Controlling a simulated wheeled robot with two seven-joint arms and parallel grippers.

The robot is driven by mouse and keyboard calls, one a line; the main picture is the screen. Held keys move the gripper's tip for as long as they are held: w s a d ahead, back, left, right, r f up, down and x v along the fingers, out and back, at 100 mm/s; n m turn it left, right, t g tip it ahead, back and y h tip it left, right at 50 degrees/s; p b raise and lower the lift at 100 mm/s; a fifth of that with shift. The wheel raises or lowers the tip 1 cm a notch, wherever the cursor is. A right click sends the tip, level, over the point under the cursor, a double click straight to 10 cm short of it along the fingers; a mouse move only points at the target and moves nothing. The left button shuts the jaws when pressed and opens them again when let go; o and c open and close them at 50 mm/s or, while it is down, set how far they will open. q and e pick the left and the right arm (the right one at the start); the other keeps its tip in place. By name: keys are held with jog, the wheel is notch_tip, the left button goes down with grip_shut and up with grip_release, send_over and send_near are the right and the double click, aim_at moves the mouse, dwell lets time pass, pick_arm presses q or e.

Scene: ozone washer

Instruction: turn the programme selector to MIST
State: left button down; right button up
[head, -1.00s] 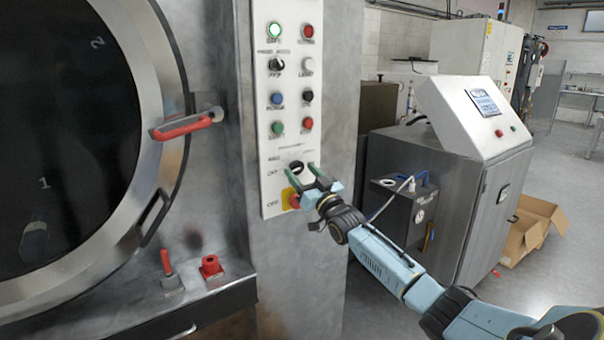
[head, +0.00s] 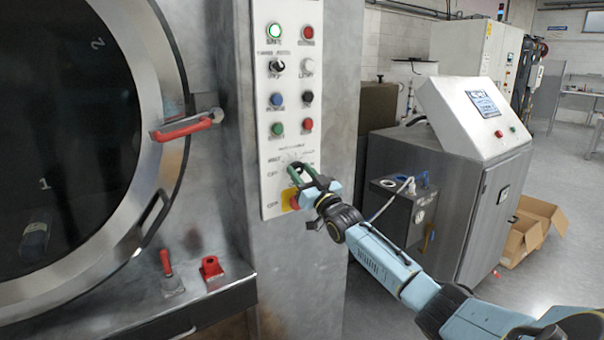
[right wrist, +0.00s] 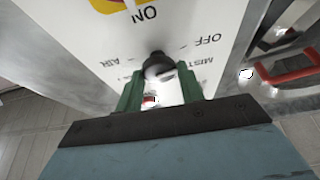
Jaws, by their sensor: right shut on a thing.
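The programme selector (right wrist: 158,64) is a dark round knob on the white control panel (head: 265,155). In the right wrist view the labels OFF, MIST and AIR surround it, upside down. My right gripper (right wrist: 160,80) has its green fingers on both sides of the knob, shut on it. In the head view the right gripper (head: 297,169) is at the lower part of the panel and hides most of the knob. I cannot tell which label the knob points to. My left gripper is not in view.
Several buttons and another selector (head: 276,65) are above. The round washer door with a red handle (head: 185,128) is left. A grey cabinet (head: 470,190) stands right.

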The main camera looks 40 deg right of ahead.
jog(key=m+h+p, duration=0.1)
jog(key=m+p, duration=0.1)
jog(key=m, duration=0.1)
jog(key=m+h+p, duration=0.2)
jog(key=m, duration=0.1)
jog(key=shift+a+r+g, duration=0.15)
jog(key=shift+g, duration=0.25)
jog(key=shift+m+g+h+p, duration=0.4)
jog(key=shift+m+p, duration=0.35)
jog(key=shift+m, duration=0.5)
jog(key=shift+m+g+h+p, duration=0.3)
jog(key=shift+m+h+p, duration=0.35)
jog(key=shift+m, duration=0.6)
jog(key=o, duration=1)
jog(key=shift+s+a, duration=0.1)
jog(key=v, duration=1.3)
jog(key=shift+s+p, duration=0.1)
jog(key=shift+p, duration=0.2)
